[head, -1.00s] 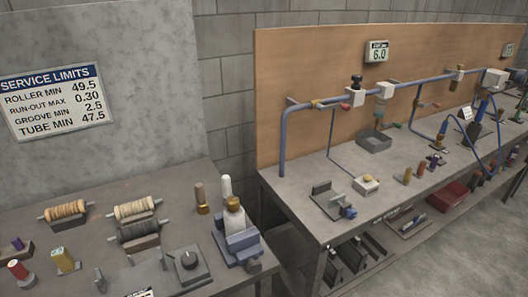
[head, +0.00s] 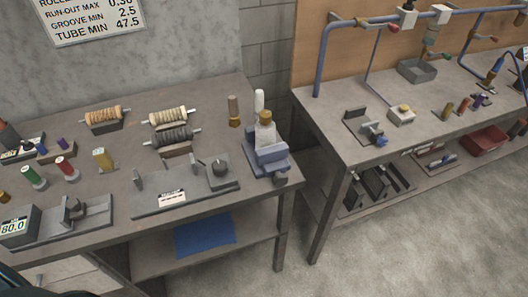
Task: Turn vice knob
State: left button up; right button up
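A blue-grey vice (head: 268,160) stands at the right front corner of the left workbench. A dark knob (head: 281,180) sticks out at its front, low down. A pale piece with a tan top (head: 265,132) stands upright in or just behind the vice jaws; I cannot tell which. A smaller grey clamp-like fixture (head: 362,123) with a blue knob (head: 381,140) sits on the right workbench. Neither of my grippers shows in the head view.
Floor is clear at right.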

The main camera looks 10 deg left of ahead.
aim_at(279, 179)
jog(key=u, duration=0.95)
jog(key=l+u, duration=1.4)
jog(key=u, duration=0.15)
jog(key=k+l+u, duration=0.1)
jog(key=l, duration=0.35)
jog(key=k+l, duration=0.35)
jog(key=k+l+u, duration=0.15)
jog(key=l, duration=0.4)
jog(key=k+l+u, duration=0.1)
jog(key=k+l, duration=0.2)
jog(key=k+l+u, duration=0.1)
jog(key=k+l, duration=0.15)
jog(key=l, duration=0.25)
